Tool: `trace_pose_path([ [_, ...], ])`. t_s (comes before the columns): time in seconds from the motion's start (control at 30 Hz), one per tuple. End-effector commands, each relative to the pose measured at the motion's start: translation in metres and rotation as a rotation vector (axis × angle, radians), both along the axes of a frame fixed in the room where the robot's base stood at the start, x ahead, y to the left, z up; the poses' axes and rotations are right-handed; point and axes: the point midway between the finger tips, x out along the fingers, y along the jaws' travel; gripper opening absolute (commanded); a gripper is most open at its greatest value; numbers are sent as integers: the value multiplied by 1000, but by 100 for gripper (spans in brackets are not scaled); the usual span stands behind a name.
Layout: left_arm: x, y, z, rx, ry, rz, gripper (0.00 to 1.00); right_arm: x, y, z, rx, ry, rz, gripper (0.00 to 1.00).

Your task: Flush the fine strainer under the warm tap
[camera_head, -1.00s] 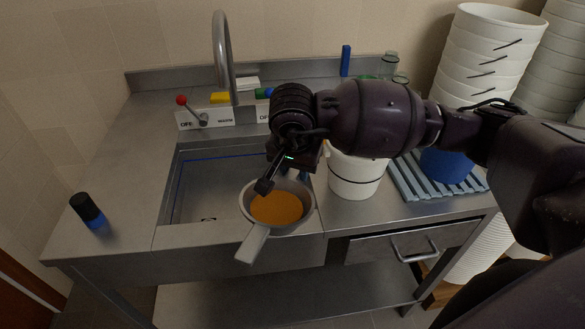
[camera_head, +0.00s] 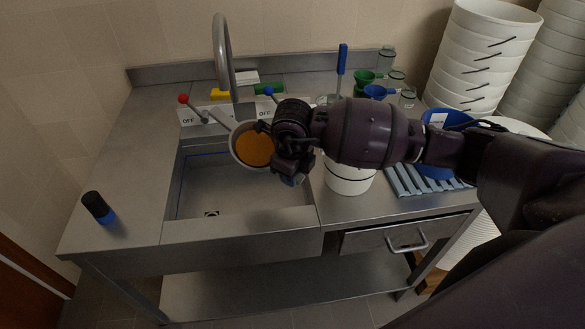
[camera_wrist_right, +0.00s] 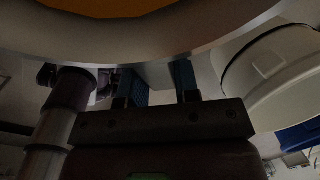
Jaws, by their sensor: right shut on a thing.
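In the head view the wrist partly hides the strainer's right edge. The red-knobbed warm lever (camera_head: 184,99) stands left of the tap. No water stream is visible. My left gripper is out of view.
A blue-knobbed lever (camera_head: 269,91) stands right of the tap. A white bucket (camera_head: 348,179) is right of the basin, beside a blue slatted rack (camera_head: 408,182). White bucket stacks (camera_head: 490,50) fill the right.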

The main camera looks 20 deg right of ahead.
Motion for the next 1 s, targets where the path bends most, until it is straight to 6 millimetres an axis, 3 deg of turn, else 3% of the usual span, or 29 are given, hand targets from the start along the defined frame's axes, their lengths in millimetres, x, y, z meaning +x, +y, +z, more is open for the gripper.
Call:
trace_pose_path([
  [0.37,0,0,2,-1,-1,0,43,7,2,-5,6,-22,-115,2],
  [1.0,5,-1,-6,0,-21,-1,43,55,13,-16,6,-22,-114,2],
])
